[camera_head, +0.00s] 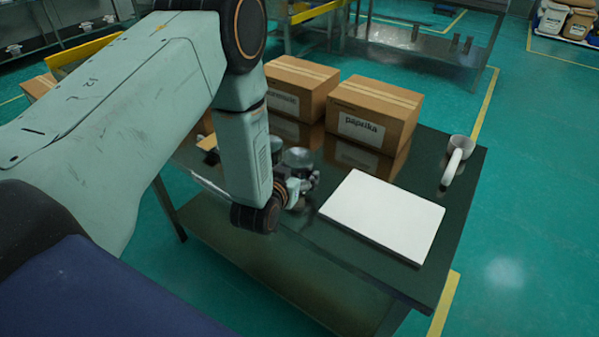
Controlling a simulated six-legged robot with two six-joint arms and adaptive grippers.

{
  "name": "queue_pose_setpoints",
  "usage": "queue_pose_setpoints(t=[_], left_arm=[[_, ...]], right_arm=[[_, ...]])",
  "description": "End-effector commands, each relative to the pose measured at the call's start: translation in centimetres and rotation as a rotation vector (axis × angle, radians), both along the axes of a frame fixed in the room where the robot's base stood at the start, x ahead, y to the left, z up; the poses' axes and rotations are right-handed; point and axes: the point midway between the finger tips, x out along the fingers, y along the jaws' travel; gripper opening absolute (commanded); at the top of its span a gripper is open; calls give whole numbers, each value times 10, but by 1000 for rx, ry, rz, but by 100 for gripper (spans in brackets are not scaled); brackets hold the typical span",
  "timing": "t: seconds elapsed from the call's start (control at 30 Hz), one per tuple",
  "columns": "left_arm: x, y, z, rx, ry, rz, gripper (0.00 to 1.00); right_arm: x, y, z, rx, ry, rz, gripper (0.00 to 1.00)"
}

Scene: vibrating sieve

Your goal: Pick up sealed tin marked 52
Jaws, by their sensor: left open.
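My left arm comes in from the left and reaches down to the dark table. My left gripper (308,182) is open, low over the table's near part and partly hidden by my own wrist. A grey metallic round tin (298,156) stands right beside the fingers, on their far side. I cannot read a number on it, and its lower part is hidden by the gripper. I cannot tell whether the fingers touch it. My right gripper is not in view.
On the dark table (462,207) lies a flat white slab (383,214), right of the gripper. A paprika carton (375,110) and another carton (300,86) stand behind. A white handled scoop or cup (456,158) is at the right edge.

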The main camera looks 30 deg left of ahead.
Motion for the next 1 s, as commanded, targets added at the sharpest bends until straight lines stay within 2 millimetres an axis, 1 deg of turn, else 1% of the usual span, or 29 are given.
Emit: queue_pose_setpoints(t=[0.03, 0.13, 0.27, 0.43, 0.47, 1.0], left_arm=[[7, 0, -3, 0, -3, 0, 76], [16, 1, -7, 0, -2, 0, 76], [19, 0, -8, 0, 0, 0, 76], [19, -1, -8, 0, 0, 1, 76], [19, -1, -8, 0, 0, 1, 74], [19, -1, -8, 0, 2, 0, 29]], right_arm=[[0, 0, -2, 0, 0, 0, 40], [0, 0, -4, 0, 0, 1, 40], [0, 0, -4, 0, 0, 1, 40], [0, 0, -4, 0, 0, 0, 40], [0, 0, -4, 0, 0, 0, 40], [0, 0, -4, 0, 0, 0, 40]])
